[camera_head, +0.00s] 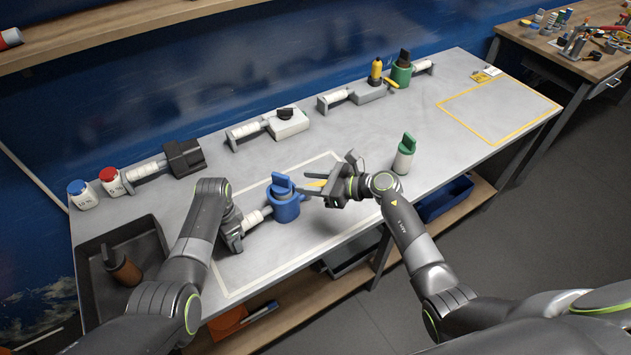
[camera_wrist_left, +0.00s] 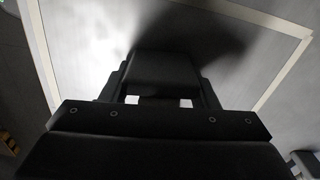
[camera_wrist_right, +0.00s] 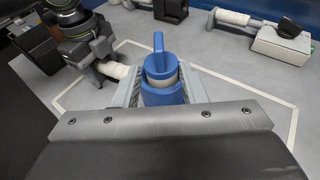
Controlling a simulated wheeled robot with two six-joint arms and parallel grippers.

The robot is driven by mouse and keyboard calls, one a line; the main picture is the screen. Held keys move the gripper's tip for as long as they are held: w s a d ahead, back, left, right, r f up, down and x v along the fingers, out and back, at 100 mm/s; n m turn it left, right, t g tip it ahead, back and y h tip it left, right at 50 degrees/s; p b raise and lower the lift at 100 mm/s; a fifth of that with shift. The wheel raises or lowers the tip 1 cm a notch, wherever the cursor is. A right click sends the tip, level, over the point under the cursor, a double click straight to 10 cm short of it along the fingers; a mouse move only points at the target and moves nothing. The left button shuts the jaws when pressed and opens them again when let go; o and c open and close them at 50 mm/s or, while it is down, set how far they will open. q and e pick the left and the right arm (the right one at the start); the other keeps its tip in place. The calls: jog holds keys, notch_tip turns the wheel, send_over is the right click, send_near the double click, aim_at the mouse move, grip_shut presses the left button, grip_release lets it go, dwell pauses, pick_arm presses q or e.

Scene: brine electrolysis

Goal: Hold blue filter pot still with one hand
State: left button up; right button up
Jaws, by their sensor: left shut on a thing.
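The blue filter pot (camera_head: 285,208) stands upright on the grey table inside the white outline, with a blue piece sticking up from its top. Its white handle (camera_head: 255,218) points left. My left gripper (camera_head: 236,232) is shut on the handle's outer end. The left wrist view shows my dark gripper and bare tabletop, with the grip itself hidden. My right gripper (camera_head: 327,186) is open just right of the pot. In the right wrist view the pot (camera_wrist_right: 163,92) shows ahead between the fingers; whether they touch it I cannot tell.
A green-topped white bottle (camera_head: 403,158) stands right of my right gripper. A dark tray (camera_head: 91,291) with a brown item is at the left. The yellow-outlined area is empty.

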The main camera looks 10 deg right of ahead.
jog(key=shift+s+d+r, duration=0.25)
jog(key=shift+s+d, duration=0.15)
jog(key=shift+d, duration=0.1)
jog(key=shift+c, duration=0.5)
